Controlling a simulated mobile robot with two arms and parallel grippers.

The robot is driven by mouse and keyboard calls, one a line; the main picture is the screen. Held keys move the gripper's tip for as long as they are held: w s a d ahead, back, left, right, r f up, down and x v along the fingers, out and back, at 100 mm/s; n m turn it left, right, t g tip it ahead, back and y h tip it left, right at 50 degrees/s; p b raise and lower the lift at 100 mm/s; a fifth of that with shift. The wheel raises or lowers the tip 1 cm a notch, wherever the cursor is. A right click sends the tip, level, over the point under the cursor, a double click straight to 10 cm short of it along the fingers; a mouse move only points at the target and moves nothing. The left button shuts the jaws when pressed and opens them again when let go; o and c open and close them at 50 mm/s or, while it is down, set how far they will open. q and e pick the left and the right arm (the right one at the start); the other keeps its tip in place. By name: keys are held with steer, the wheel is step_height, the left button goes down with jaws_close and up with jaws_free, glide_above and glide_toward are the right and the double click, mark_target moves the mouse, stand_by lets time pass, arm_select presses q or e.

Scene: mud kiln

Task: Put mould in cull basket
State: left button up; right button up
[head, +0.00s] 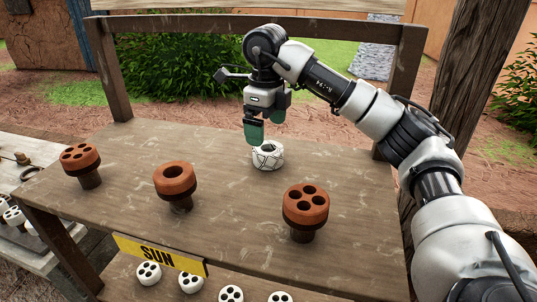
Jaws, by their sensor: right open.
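A white round mould (267,156) with dark crack-like lines and a hole in its top sits on the wooden shelf, right of the middle. My right gripper (265,125) points down just above it, its green fingertips apart and nothing held between them. One fingertip overlaps the mould's back left edge in the picture, so I cannot tell whether they touch. My left gripper is not in view. No basket shows in this view.
Three red-brown moulds stand on dark pedestals: one at left (80,158), one with a single hole (175,180), one at right (306,205). A yellow "SUN" sign (160,254) hangs on the front edge. Several white pieces (190,282) lie on a lower shelf. Posts frame the shelf.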

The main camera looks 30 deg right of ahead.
mark_target(268, 148)
steer(key=shift+f, duration=0.6)
steer(key=shift+w+f, duration=0.1)
steer(key=shift+f, duration=0.1)
steer(key=shift+f+p, duration=0.6)
steer(key=shift+f, duration=0.2)
steer(key=shift+s+f+p, duration=0.15)
steer(key=shift+f+p, duration=0.1)
steer(key=shift+f, duration=0.4)
steer(key=shift+s+f+p, duration=0.15)
steer(key=shift+f+p, duration=0.1)
steer(key=shift+f, duration=0.95)
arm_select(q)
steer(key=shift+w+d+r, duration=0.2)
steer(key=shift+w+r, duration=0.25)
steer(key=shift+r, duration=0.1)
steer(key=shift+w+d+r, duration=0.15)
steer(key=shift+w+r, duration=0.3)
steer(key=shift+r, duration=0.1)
arm_select(e)
steer(key=c, duration=1.2)
steer(key=shift+o, duration=0.2)
steer(key=shift+r, duration=0.1)
